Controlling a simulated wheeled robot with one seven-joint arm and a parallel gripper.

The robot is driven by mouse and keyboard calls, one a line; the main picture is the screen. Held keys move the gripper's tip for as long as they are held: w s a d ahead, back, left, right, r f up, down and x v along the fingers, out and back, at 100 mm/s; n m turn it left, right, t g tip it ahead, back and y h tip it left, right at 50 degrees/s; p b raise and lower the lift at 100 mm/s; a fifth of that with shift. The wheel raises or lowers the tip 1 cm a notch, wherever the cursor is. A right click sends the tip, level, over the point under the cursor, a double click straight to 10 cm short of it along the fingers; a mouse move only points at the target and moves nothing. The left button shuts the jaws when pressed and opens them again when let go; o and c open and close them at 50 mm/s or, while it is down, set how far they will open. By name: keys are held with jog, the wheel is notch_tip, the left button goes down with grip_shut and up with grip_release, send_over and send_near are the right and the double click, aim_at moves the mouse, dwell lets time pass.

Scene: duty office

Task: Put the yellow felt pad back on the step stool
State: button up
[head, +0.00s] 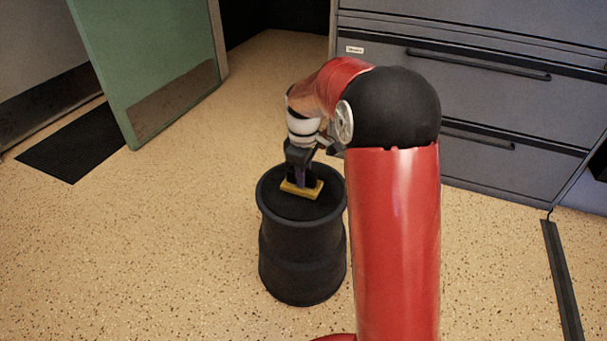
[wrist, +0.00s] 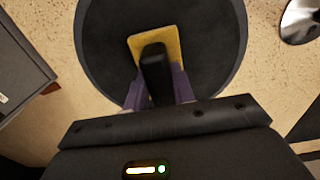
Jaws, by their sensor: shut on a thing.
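The yellow felt pad (head: 301,189) is at my gripper, over the top of the black round step stool (head: 303,265). In the wrist view the pad (wrist: 172,42) shows a black upright block on it, between my gripper's purple fingers (wrist: 155,90). My gripper (head: 301,176) points down and is shut on the pad by this block. The pad lies within the outline of the stool's top (wrist: 105,45), near its middle. I cannot tell whether it touches the top or hangs just above it. The block and fingers hide part of the pad.
A grey drawer cabinet (head: 480,85) stands behind and right of the stool. A green door (head: 150,60) stands open at the left, by a dark floor mat (head: 62,145). Speckled floor (head: 150,250) is clear left of the stool.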

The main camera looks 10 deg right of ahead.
jog(key=shift+f, duration=0.1)
jog(key=o, duration=1)
jog(key=shift+c, duration=0.2)
notch_tip(320, 180, up, 12)
jog(key=p, duration=0.3)
jog(key=s+r+m+t, duration=0.25)
jog(key=s+r, duration=0.25)
jog(key=s, duration=0.3)
jog(key=s+f+m+t, duration=0.2)
jog(key=s+m, duration=0.6)
jog(key=s, duration=1.2)
jog(key=shift+s+a+f+t, duration=0.15)
jog(key=shift+s+t, duration=0.2)
jog(key=shift+t, duration=0.2)
